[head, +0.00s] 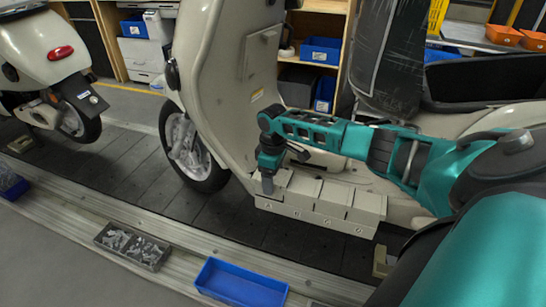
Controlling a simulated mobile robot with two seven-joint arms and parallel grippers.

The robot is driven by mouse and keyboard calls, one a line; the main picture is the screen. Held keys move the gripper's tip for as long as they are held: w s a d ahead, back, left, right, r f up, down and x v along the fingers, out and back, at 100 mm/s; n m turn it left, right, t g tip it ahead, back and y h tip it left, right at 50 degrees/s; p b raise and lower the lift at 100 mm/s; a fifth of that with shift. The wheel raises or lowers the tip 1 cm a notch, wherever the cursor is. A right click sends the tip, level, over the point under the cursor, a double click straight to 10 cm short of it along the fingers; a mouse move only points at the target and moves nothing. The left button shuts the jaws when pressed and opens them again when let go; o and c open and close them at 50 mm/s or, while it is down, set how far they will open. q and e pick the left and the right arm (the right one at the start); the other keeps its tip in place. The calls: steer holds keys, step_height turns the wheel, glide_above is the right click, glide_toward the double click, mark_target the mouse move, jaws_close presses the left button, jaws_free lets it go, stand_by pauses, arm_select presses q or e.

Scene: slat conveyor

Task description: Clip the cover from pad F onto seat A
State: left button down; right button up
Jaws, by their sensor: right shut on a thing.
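A pale cream rack (320,213) with several lettered blocks stands along the scooter's footboard. Seat A (267,206) is at its left end, marked with a small letter A. My right gripper (267,184) points down at that end and is shut on the cover (281,180), a small cream piece that is largely hidden by the fingers. The cover is at or just above seat A; I cannot tell whether it touches. Pad F cannot be made out. My left gripper is not in view.
A cream scooter (215,60) stands behind the rack, with another scooter (45,50) at left. A grey tray of clear parts (103,240) and a blue bin (240,284) lie along the conveyor's front edge. A small cream block (381,264) sits at lower right.

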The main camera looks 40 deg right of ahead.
steer(key=o, duration=1)
steer(key=shift+r, duration=0.1)
steer(key=shift+o, duration=0.4)
steer(key=shift+d, duration=0.15)
steer(key=shift+r, duration=0.2)
steer(key=shift+w+r, duration=0.15)
steer(key=shift+r, duration=0.15)
step_height(320, 180, up, 12)
steer(key=p, duration=0.1)
steer(key=shift+s+a+p, duration=0.2)
steer(key=shift+a+p, duration=0.15)
steer(key=shift+p, duration=0.05)
steer(key=shift+f, duration=0.15)
